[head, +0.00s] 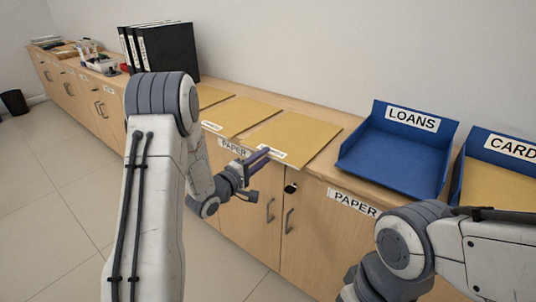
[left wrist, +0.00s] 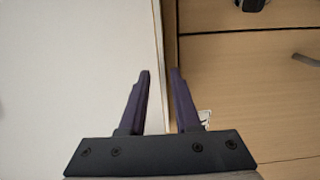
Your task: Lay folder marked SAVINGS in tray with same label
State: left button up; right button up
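Three tan folders lie flat on the counter in the head view: a right one (head: 296,136), a middle one (head: 242,116) and a left one (head: 209,97), partly hidden by my left arm. Their small white labels are too small to read, so I cannot tell which is SAVINGS. No tray marked SAVINGS shows. My left gripper (head: 258,174) is at the counter's front edge by the right folder. In the left wrist view, its two fingers (left wrist: 159,100) stand apart, with the counter edge behind the gap. My right gripper is out of view.
A blue LOANS tray (head: 392,158) looks empty. A blue tray marked CARD, cut off by the frame (head: 480,146), holds a tan folder (head: 496,188). Black binders (head: 168,49) stand farther left. Cabinet doors (head: 322,225) with handles are below the counter.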

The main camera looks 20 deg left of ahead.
pick_arm(q)
jog(key=shift+w+d, duration=0.2)
jog(key=shift+w, duration=0.4)
grip_shut()
jog(key=shift+r, duration=0.15)
dwell(1.0)
jog(key=s+a+r+p, duration=0.2)
jog(key=s+r+p, duration=0.1)
jog(key=s, duration=0.3)
jog(key=s+a+r+p, duration=0.2)
jog(key=s+r+p, duration=0.2)
jog(key=s, duration=0.3)
jog(key=shift+a+r, duration=0.15)
jog(key=shift+a, duration=0.25)
jog(key=shift+d, duration=0.1)
dwell(0.4)
